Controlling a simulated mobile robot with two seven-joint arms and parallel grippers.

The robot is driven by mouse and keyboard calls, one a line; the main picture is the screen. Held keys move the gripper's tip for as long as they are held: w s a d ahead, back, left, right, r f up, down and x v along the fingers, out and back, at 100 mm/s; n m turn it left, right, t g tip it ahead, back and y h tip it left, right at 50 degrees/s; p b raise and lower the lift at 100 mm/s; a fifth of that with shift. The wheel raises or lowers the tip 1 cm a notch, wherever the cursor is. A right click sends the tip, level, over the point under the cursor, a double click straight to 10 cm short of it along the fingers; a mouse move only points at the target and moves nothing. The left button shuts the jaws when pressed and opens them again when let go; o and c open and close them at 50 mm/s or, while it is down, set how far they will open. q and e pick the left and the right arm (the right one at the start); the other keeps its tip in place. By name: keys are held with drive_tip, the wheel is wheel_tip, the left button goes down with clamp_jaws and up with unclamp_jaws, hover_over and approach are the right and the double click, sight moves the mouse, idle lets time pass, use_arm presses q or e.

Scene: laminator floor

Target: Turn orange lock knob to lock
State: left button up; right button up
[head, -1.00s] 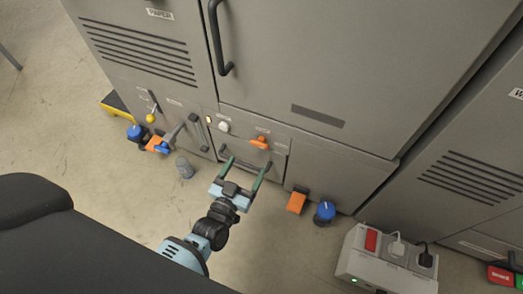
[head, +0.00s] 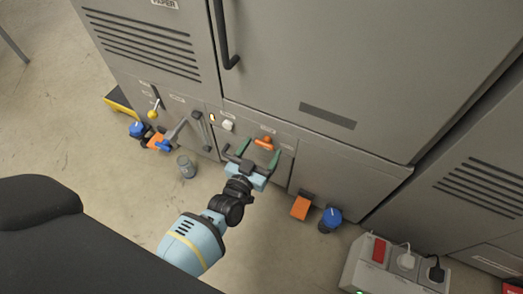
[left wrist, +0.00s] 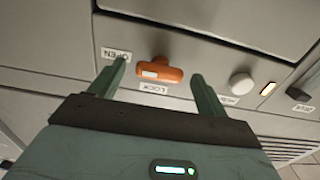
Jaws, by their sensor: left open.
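The orange lock knob (head: 264,143) is on the low front panel of the grey cabinet. In the left wrist view the orange knob (left wrist: 160,71) has its bar lying across, with a white mark at its left end. The mark lies between the OPEN label (left wrist: 116,54) at upper left and the LOCK label (left wrist: 153,88) below. My left gripper (head: 260,155) is open and empty in front of the knob. Its green fingers (left wrist: 160,80) show on either side of the knob, apart from it. My right gripper is not in view.
A white round knob (left wrist: 241,83) and a lit indicator (left wrist: 268,89) sit beside the orange knob on the panel. Orange pedals (head: 301,207) and blue caps (head: 331,218) stand low along the cabinets. A grey power box (head: 376,270) and a glass-like cup (head: 187,167) are on the floor.

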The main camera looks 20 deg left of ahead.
use_arm(q)
drive_tip(key=shift+w, duration=0.2)
drive_tip(key=shift+c, duration=0.3)
drive_tip(key=c, duration=0.9)
